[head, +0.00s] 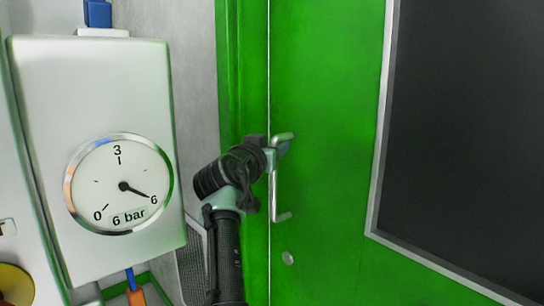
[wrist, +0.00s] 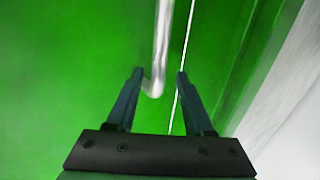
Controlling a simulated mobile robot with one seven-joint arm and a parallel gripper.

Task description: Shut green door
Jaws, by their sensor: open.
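The green door (head: 330,90) fills the right half of the head view, with a dark window panel framed in grey. Only a thin pale line shows between its edge and the green frame (head: 238,60); I cannot tell whether it is fully shut. Its silver bar handle (head: 275,195) stands upright near that edge. My gripper (head: 280,148) is at the handle's upper part. In the wrist view my gripper (wrist: 159,72) is open, and the handle (wrist: 161,45) shows between the fingertips, with no clear contact. The green door surface (wrist: 60,70) lies behind it.
A white box with a round pressure gauge (head: 119,185) stands close on the left of my arm. A round silver lock (head: 288,258) sits below the handle. A pale wall (wrist: 290,100) shows at the right of the wrist view.

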